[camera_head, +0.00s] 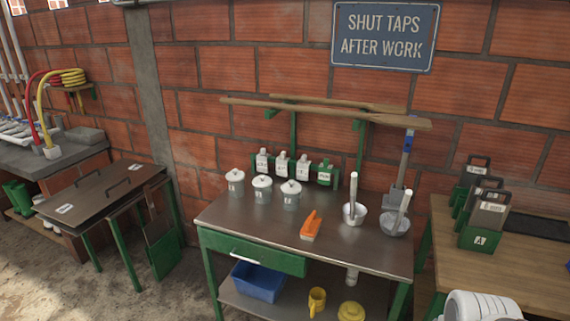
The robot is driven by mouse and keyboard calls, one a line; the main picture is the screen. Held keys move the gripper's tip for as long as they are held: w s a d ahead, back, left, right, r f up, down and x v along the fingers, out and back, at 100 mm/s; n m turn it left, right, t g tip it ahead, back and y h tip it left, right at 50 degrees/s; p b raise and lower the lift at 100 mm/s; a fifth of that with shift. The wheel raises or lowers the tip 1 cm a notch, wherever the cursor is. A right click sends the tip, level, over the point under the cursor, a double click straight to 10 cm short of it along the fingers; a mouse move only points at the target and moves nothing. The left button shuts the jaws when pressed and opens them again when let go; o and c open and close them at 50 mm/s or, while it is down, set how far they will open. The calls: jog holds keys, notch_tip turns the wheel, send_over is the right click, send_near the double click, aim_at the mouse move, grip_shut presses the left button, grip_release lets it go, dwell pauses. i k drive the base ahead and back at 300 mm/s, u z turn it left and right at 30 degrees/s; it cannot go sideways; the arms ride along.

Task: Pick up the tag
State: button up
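I cannot tell for sure which thing is the tag. An orange piece (311,225) lies on the metal top of the middle table (265,226), near its centre. Its shape is long and narrow, and its exact kind is unclear. Grey labelled pieces (282,165) stand in a row at the back of that table, by the wall. Grey plates with handles and white labels (490,213) stand in green holders (479,240) on the wooden table at the right. My gripper is not in view. White rounded parts, likely of my arm, show at the bottom right.
Several lidded white pots (262,188) stand at the table's left. Two mortars with pestles (354,213) stand at its right. Wooden paddles (330,112) rest along the wall. The table's front is clear.

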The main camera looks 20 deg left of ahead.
aim_at(281, 160)
jog(key=k, duration=1.65)
jog(key=u, duration=1.75)
jog(key=i, duration=5.5)
jog(key=z, duration=3.05)
